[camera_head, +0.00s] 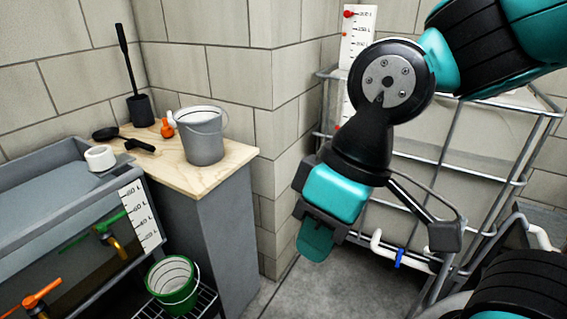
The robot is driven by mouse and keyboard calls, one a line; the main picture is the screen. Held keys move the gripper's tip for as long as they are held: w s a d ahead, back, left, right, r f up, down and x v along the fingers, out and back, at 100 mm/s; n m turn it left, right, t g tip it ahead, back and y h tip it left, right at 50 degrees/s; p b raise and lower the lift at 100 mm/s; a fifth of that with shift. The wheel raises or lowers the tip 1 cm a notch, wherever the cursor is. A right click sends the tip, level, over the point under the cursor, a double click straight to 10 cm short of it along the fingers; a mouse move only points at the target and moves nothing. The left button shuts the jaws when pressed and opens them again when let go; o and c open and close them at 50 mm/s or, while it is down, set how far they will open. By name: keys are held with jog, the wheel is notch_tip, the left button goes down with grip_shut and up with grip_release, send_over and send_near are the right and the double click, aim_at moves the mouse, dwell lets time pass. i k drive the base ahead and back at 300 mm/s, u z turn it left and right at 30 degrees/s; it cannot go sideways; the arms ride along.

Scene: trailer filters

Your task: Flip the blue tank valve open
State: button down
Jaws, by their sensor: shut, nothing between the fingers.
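A small blue valve handle (400,257) hangs on a white pipe (377,243) low on the caged tank (440,180) at the right. The handle points roughly downward in the picture. My gripper (315,243) is shut and empty, pointing down. It appears left of the valve in the picture and apart from it; the depth between them is hard to judge. My arm hides much of the tank's front and part of its cage.
A grey trough (60,215) with green and orange taps stands at the left. A wooden-topped counter (225,160) carries a grey bucket (205,145). A green bucket (172,283) sits low on a rack. Bare floor (320,290) shows between counter and tank.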

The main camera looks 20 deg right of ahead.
aim_at(399, 258)
jog(key=k, duration=0.6)
jog(key=z, duration=0.75)
jog(key=i, duration=1.2)
jog(key=z, duration=0.55)
